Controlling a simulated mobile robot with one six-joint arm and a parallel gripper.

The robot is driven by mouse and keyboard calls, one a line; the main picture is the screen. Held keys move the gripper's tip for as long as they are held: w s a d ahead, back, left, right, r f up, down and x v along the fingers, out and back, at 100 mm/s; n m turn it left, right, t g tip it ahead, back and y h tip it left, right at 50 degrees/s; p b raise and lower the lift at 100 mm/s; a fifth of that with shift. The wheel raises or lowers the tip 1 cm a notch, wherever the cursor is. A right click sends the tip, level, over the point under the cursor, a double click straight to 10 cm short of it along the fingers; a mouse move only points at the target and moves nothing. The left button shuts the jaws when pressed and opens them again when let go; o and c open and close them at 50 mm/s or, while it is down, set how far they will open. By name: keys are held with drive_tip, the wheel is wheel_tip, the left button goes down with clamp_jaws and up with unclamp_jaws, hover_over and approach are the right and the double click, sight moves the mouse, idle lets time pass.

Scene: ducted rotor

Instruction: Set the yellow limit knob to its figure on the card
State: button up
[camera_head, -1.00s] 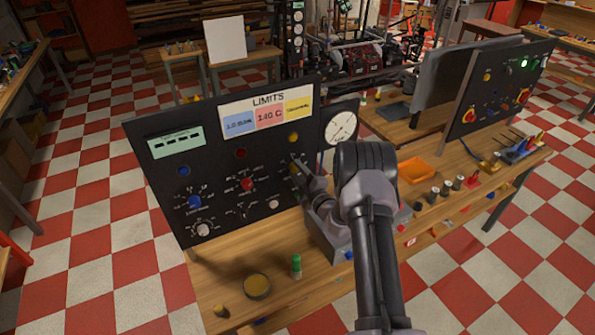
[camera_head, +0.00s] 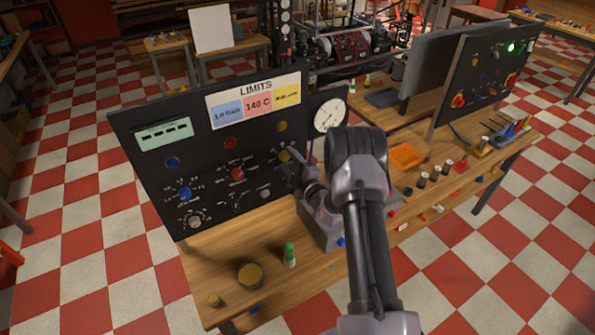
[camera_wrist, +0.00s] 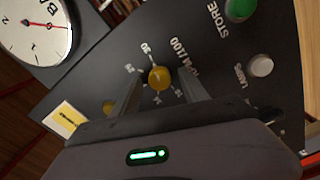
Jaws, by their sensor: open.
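The yellow limit knob (camera_wrist: 159,77) is on the black panel, with a scale marked RPM/100 around it. It also shows partly behind my gripper in the head view (camera_head: 284,155). My gripper (camera_wrist: 158,86) is open, with one finger on each side of the knob in the wrist view. I cannot tell whether the fingers touch it. The LIMITS card (camera_head: 254,100) is at the panel's top, with blue, pink and yellow fields. The yellow field (camera_head: 287,94) is too small to read. It shows tilted in the wrist view (camera_wrist: 66,120), also unreadable.
A yellow lamp (camera_head: 281,126) sits above the knob. A blue knob (camera_head: 185,194) and a red knob (camera_head: 237,174) are further left. A round gauge (camera_head: 329,115) stands beside the panel.

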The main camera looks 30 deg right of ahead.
drive_tip(key=s, duration=1.6)
drive_tip(key=shift+s+d+b, duration=0.25)
drive_tip(key=shift+s+b, duration=0.05)
drive_tip(key=shift+s, duration=0.05)
